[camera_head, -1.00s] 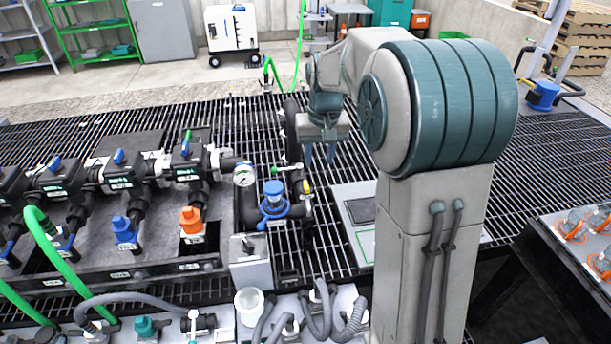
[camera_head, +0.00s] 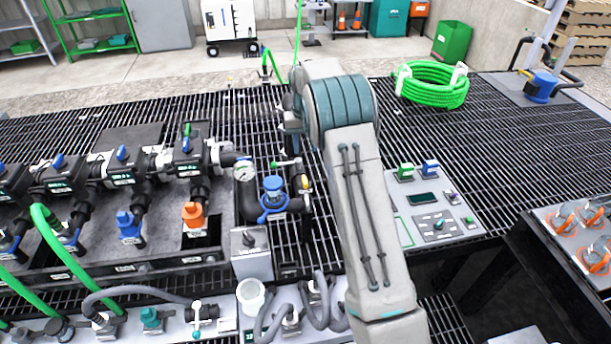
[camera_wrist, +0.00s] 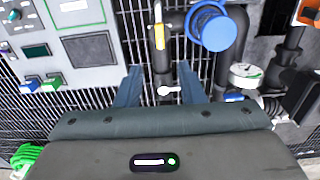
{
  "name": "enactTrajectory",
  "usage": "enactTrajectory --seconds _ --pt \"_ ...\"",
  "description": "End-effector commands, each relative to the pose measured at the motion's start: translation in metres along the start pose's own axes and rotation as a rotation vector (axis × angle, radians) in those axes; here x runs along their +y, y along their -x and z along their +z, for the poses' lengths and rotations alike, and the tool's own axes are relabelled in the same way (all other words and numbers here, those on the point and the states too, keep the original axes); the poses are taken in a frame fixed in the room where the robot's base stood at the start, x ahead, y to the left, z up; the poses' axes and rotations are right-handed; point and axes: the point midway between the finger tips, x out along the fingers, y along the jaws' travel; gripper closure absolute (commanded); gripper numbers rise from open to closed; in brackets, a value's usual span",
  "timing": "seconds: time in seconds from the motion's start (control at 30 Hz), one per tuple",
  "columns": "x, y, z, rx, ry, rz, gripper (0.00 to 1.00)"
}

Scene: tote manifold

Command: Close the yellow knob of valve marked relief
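A small yellow handle (camera_head: 305,183) sits on the dark pipework, right of the blue round valve (camera_head: 273,190). In the wrist view the yellow handle (camera_wrist: 159,37) stands ahead of my fingers, beside the large blue knob (camera_wrist: 212,27). I cannot read a relief label. My gripper (camera_wrist: 160,88) is open, its two blue fingers apart on either side of a dark pipe with a small white-tipped lever (camera_wrist: 168,90). I cannot tell whether the fingers touch anything.
A pressure gauge (camera_head: 244,172) and a green-handled lever (camera_head: 286,163) sit close by on the pipework. A control panel (camera_head: 432,215) lies to the right. Black valves with blue handles (camera_head: 121,153) line the left. A coiled green hose (camera_head: 432,84) lies at the back right on the grating.

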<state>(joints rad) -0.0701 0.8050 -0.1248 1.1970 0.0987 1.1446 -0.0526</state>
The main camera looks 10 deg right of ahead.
Motion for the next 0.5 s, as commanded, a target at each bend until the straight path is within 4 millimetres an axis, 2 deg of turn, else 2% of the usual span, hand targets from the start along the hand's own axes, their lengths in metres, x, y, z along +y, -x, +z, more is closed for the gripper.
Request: enactTrajectory --seconds 0.17,0.5 --pt "0.0 -0.026 0.001 -0.005 -0.001 0.0 0.65" --pt "0.0 -0.098 0.002 -0.004 0.0 0.0 0.65"
